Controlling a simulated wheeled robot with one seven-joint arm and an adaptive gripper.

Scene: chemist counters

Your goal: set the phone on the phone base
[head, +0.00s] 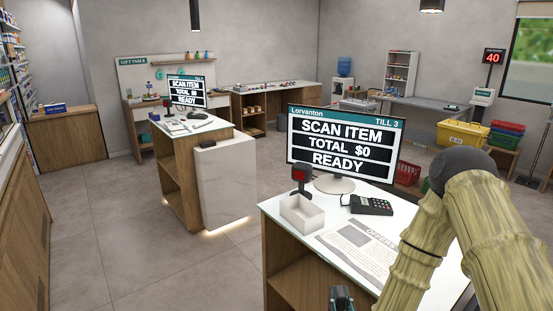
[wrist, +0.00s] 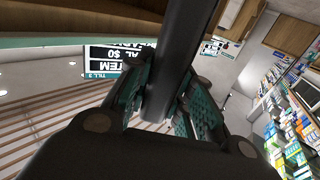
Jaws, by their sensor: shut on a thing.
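My gripper (wrist: 160,100) is shut on a long dark bar, which looks like the phone (wrist: 180,45), in the wrist view. The phone runs up from between the teal-padded fingers to the top edge. In the head view my gripper (head: 341,298) shows only partly at the bottom edge, beside the near counter's front, and the phone cannot be made out there. A black keypad unit, which looks like the phone base (head: 370,204), sits on the near counter (head: 315,238), right of the white box and in front of the monitor.
The near counter also holds a Till 3 monitor (head: 344,143), a red-and-black scanner (head: 300,178), an open white box (head: 302,213) and an offers sheet (head: 358,249). A second till counter (head: 222,180) stands farther left. Floor between them is clear.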

